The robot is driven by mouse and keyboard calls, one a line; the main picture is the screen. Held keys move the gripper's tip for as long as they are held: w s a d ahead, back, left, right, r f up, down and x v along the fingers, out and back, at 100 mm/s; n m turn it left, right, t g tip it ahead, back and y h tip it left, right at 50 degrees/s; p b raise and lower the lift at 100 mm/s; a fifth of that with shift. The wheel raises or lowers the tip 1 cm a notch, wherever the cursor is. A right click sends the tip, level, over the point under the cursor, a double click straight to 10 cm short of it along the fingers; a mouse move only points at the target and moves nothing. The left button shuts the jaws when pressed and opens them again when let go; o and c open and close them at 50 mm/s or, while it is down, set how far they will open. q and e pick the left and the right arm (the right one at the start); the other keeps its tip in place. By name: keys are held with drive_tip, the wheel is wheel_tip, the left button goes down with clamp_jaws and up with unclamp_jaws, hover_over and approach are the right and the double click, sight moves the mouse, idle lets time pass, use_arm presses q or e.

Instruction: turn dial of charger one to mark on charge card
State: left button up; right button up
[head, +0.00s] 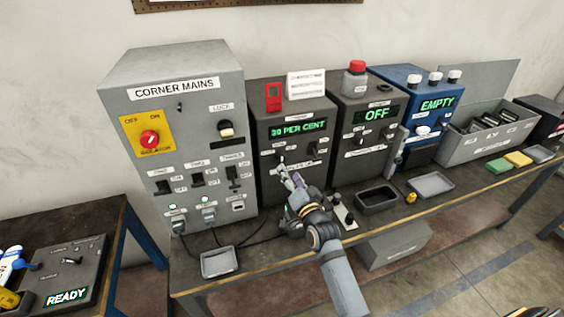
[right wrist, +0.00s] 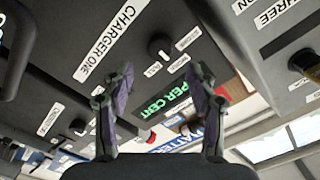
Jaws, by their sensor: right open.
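Charger one (head: 258,130) is a dark grey box with a green display (head: 298,129) that reads 30 PER CENT. A white card (head: 306,84) stands on top of it; its print is too small to read. The left gripper is out of view.
The grey corner mains box (head: 185,65) stands close on the left. A second charger (head: 345,115) reading OFF and a blue unit (head: 405,80) reading EMPTY stand on the right. Cables and trays (head: 218,262) lie on the bench in front.

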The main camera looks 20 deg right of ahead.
sight(282, 161)
drive_tip(key=w+p, duration=0.1)
drive_tip(key=w, duration=0.5)
drive_tip(key=shift+w+a, duration=0.1)
drive_tip(key=shift+w, duration=0.15)
drive_tip(key=shift+f, duration=0.1)
drive_tip(key=c, duration=1.1)
